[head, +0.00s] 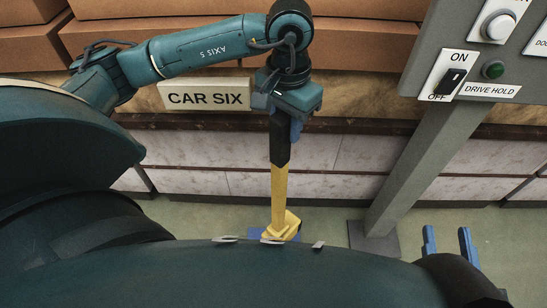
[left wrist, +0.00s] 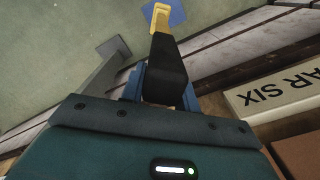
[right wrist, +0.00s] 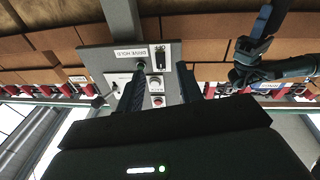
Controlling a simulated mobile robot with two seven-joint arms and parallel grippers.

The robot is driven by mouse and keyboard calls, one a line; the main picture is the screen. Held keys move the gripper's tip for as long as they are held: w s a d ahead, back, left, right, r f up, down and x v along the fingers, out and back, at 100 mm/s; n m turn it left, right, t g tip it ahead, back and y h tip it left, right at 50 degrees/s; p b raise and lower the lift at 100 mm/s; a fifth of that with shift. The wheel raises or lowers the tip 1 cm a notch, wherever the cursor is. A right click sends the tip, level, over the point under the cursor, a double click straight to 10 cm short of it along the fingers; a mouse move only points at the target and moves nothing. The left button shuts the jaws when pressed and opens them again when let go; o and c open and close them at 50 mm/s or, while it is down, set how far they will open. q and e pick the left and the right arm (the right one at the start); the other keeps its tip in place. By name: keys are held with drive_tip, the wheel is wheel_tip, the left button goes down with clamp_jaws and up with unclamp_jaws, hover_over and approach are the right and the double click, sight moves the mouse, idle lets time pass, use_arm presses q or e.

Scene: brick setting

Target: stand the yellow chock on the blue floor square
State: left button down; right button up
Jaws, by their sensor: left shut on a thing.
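The yellow chock (head: 279,190) hangs upright below my left gripper (head: 280,117), its yellow shaft and foot pointing down. My left gripper is shut on its black upper grip, which also shows between the blue fingers in the left wrist view (left wrist: 163,75). The blue floor square (head: 258,232) is partly hidden behind the chock's foot and my own body. In the left wrist view the foot overlaps one side of the blue square (left wrist: 179,13). I cannot tell whether the foot touches the floor. My right gripper (head: 447,243) is open and empty at the lower right.
A grey control box (head: 420,62) with an ON/OFF switch, buttons and a DRIVE HOLD label stands on a grey post (head: 405,165) right of the chock. Behind is a low tiled wall (head: 330,150) with a ledge and a CAR SIX sign (head: 205,97). Green floor lies between.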

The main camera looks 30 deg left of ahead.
sight(273, 137)
use_arm(q)
drive_tip(key=s+a+f+b, duration=0.1)
drive_tip(key=f+m, duration=0.1)
drive_tip(key=shift+s+a+f+b, duration=0.35)
drive_tip(key=shift+s+f+b, duration=0.05)
wheel_tip(273, 137, down, 5)
drive_tip(key=shift+s+r+b, duration=0.1)
drive_tip(key=shift+r+b, duration=0.05)
drive_tip(key=shift+b, duration=0.7)
wheel_tip(273, 137, down, 5)
drive_tip(key=shift+r+b, duration=0.1)
drive_tip(key=shift+b, duration=0.7)
use_arm(e)
drive_tip(key=shift+w+a+r+n+t+y, duration=0.25)
drive_tip(key=shift+r+t+y, duration=0.2)
drive_tip(key=shift+y, duration=0.15)
drive_tip(key=shift+w+a+r+n+t+y, duration=0.1)
drive_tip(key=shift+a+r+n+t+y, duration=0.1)
drive_tip(key=shift+r+t+y, duration=0.3)
drive_tip(key=shift+f, duration=0.2)
use_arm(q)
drive_tip(key=c, duration=1)
unclamp_jaws()
drive_tip(key=shift+f, duration=0.2)
drive_tip(key=shift+c, duration=0.2)
use_arm(e)
drive_tip(key=shift+r+y, duration=0.15)
drive_tip(key=shift+y, duration=0.15)
drive_tip(key=shift+r, duration=0.1)
